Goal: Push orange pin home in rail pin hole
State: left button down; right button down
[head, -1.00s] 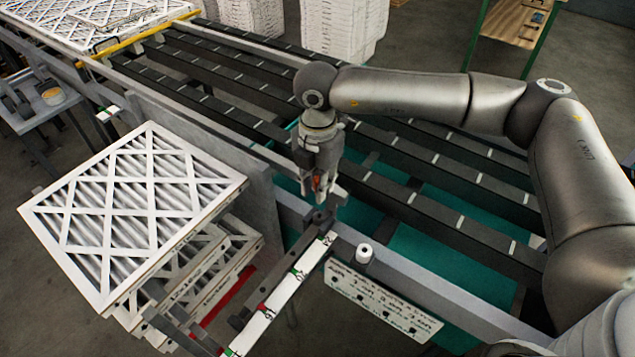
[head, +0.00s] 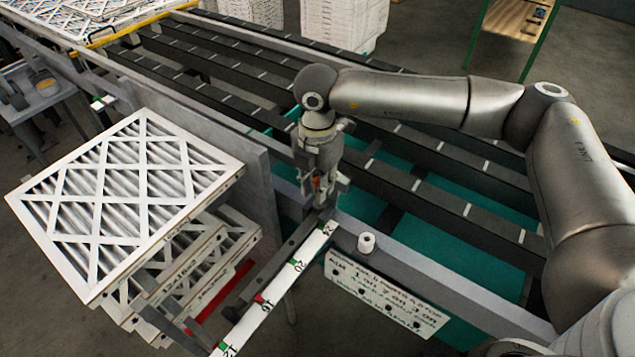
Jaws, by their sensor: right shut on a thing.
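My right gripper (head: 321,200) points down at the near edge of the roller bed, at the far end of the rail (head: 268,300) with its white numbered strip. It is shut on the orange pin, of which only a small orange patch (head: 316,183) shows between the fingers. The fingertips are low, close to the dark end of the rail. The pin hole is hidden behind the gripper, so I cannot tell how deep the pin sits. My left gripper is not in view.
A stack of white-framed filters (head: 125,205) stands left of the rail, beside a grey upright panel (head: 250,165). A white roll (head: 366,243) sits on the conveyor frame, right of the gripper. A lettered sign (head: 385,298) hangs below it.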

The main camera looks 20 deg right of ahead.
jog(key=shift+b, duration=0.9)
dwell(1.2)
jog(key=shift+f+b, duration=1.7)
jog(key=shift+f, duration=0.1)
jog(key=c, duration=1.2)
grip_release()
jog(key=shift+c, duration=0.2)
jog(key=shift+r, duration=0.15)
notch_tip(320, 180, up, 12)
jog(key=shift+f, duration=0.1)
